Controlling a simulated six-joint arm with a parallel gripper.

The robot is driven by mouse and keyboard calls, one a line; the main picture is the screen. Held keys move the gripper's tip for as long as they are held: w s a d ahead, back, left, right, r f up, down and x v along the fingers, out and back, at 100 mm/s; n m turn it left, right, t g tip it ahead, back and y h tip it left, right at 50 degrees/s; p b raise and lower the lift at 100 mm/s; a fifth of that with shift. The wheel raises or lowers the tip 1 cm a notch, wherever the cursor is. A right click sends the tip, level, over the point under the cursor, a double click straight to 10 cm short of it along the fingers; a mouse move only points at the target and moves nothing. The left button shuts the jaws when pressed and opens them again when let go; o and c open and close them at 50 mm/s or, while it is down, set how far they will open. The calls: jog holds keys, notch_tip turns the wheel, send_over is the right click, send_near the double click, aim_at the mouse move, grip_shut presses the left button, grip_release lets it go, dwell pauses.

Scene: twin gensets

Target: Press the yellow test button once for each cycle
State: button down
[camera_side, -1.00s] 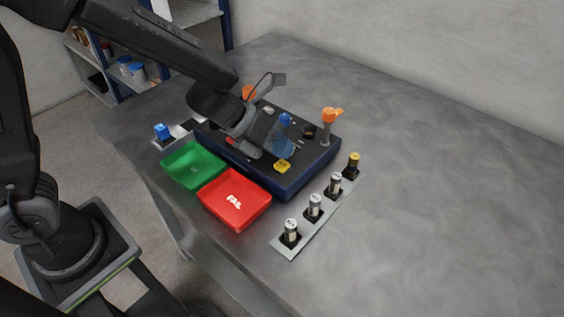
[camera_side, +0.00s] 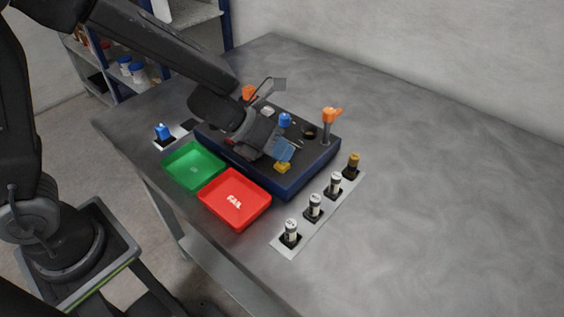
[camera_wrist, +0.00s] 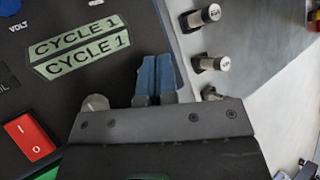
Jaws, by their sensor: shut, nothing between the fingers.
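The yellow test button (camera_side: 282,168) sits near the front right edge of the dark panel on a blue-sided box (camera_side: 290,187). My gripper (camera_side: 283,158) is shut and empty, its blue fingers pointing down just above or at the button; I cannot tell whether they touch it. In the wrist view the shut blue fingers (camera_wrist: 157,62) point at the panel and the button is hidden. Two "CYCLE 1" labels (camera_wrist: 80,45) show on the panel to their left.
A green tray (camera_side: 193,167) and a red FAIL tray (camera_side: 236,200) lie in front of the box. A strip (camera_side: 318,217) with several upright cylinders stands at right. Orange-topped handles (camera_side: 329,116) rise from the panel. A red rocker switch (camera_wrist: 27,135) is at left in the wrist view.

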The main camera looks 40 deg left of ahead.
jog(key=shift+f, duration=0.45)
jog(key=shift+r, duration=0.15)
dwell(0.4)
jog(key=shift+r, duration=3.3)
dwell(0.5)
notch_tip(320, 180, up, 4)
jog(key=shift+f, duration=0.1)
dwell(0.4)
